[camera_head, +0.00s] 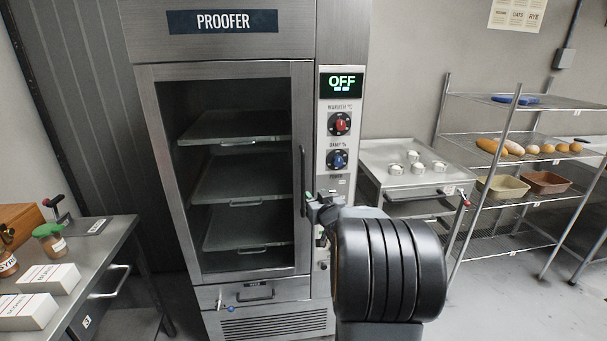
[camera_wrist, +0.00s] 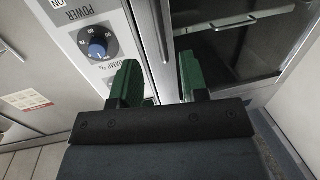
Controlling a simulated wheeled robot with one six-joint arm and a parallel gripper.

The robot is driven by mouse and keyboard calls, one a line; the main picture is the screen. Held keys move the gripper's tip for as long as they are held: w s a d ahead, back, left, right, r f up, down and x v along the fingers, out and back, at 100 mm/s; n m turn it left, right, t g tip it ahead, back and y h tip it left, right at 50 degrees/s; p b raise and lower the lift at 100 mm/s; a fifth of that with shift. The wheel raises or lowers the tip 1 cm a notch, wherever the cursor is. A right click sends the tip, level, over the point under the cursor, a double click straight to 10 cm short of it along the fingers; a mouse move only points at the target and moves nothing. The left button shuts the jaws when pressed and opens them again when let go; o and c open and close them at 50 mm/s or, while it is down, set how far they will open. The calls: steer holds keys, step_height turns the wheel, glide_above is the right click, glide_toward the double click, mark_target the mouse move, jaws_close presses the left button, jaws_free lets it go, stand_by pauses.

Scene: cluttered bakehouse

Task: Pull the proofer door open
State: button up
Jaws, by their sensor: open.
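The proofer (camera_head: 222,21) is a tall steel cabinet. Its glass-fronted door (camera_head: 148,150) looks shut, with several shelves visible behind the glass. A dark vertical handle (camera_head: 303,180) runs along the door's right edge. My gripper (camera_head: 321,205) is at the handle's lower end, partly hidden by my arm. In the wrist view my gripper (camera_wrist: 158,85) is open, with its two green fingers apart. The slim dark handle (camera_wrist: 163,35) lines up with the gap between them; contact cannot be told.
The control panel with an OFF display (camera_head: 341,82) and knobs is right of the door. A steel table (camera_head: 400,180) and wire rack (camera_head: 520,140) stand further right. A bench (camera_head: 100,250) with boxes and jars stands front left. Floor shows between bench and proofer.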

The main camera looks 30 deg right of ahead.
mark_target(304, 177)
steer(key=shift+t, duration=0.3)
steer(key=p+x, duration=0.1)
steer(key=x, duration=0.3)
steer(key=p+x, duration=0.1)
steer(key=x, duration=0.4)
steer(key=p+x, duration=0.1)
steer(key=x, duration=0.4)
steer(key=shift+s+d+r+p, duration=0.1)
steer(key=shift+d+r+p, duration=0.05)
steer(key=shift+d+p, duration=0.2)
jaws_close()
